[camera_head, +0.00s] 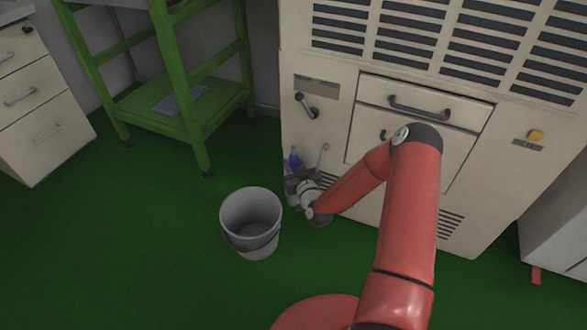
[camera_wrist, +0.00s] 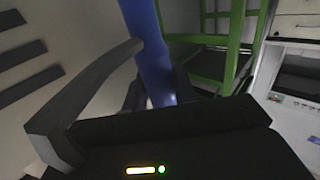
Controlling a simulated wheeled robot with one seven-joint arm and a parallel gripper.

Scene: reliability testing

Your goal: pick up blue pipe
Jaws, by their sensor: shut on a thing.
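The blue pipe (camera_wrist: 152,45) runs from the top of the wrist view down between the dark fingers of my gripper (camera_wrist: 157,88). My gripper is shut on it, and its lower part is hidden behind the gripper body. In the head view the blue pipe (camera_head: 294,158) shows only as a small blue piece at my gripper (camera_head: 292,178), in front of the lower left of the beige cabinet. I cannot tell from these frames how far it is above the floor.
A grey bucket (camera_head: 237,208) stands on the green floor just left of my gripper. The beige cabinet (camera_head: 330,135), with handles and vents, is close behind it. A green rack (camera_head: 205,125) stands behind left, and white drawers (camera_head: 40,110) stand far left. Floor at the lower left is clear.

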